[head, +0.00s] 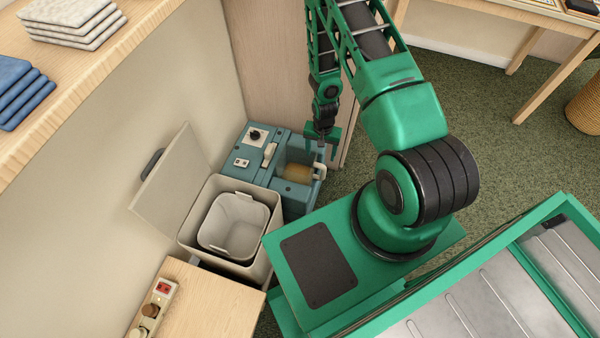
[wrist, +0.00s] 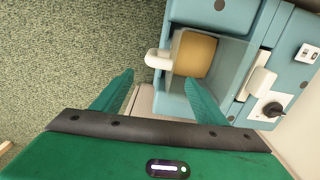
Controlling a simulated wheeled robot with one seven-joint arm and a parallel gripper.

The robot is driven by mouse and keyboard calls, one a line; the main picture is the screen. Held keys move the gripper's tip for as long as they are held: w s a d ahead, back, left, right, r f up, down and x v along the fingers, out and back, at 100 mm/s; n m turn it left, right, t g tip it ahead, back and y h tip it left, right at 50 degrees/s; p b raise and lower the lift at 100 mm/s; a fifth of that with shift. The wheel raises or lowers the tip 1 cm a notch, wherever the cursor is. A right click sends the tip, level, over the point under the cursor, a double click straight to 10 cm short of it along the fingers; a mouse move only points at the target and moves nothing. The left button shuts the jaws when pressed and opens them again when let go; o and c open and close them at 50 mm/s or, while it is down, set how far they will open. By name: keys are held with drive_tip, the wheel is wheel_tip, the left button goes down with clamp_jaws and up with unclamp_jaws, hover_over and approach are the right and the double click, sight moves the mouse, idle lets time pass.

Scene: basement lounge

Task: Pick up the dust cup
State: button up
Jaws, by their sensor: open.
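The dust cup (wrist: 228,66) sits in a teal machine (wrist: 200,12), with a cream handle on its left side and a tan mass (wrist: 195,54) inside, in the wrist view. In the head view the dust cup (head: 297,157) shows at the machine's right end, partly hidden by my gripper; the machine (head: 250,165) stands on the floor against the wall. My gripper (wrist: 160,80) is open and empty, its fingertips pointing toward the cup's handle, which appears just beyond and between them. In the head view my gripper (head: 322,138) hangs over the cup; I cannot tell whether it touches.
A light bin (head: 190,235) with a raised lid (head: 165,185) and a grey basket (head: 235,222) inside stands in front of the machine. A wooden surface (head: 215,300) holds a power strip (head: 155,305). A cabinet panel (head: 290,60) stands behind. Green carpet (head: 480,130) is open to the right.

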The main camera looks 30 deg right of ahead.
hover_over(317, 177)
drive_tip(key=f, duration=0.5)
drive_tip(key=shift+s, duration=0.25)
wheel_tip(317, 177, down, 5)
drive_tip(key=shift+r, duration=0.1)
drive_tip(key=shift+w+f, duration=0.15)
drive_tip(key=shift+f, duration=1.2)
drive_tip(key=shift+w+f, duration=0.15)
drive_tip(key=shift+f, duration=1.15)
drive_tip(key=shift+c, duration=0.7)
drive_tip(key=c, duration=0.8)
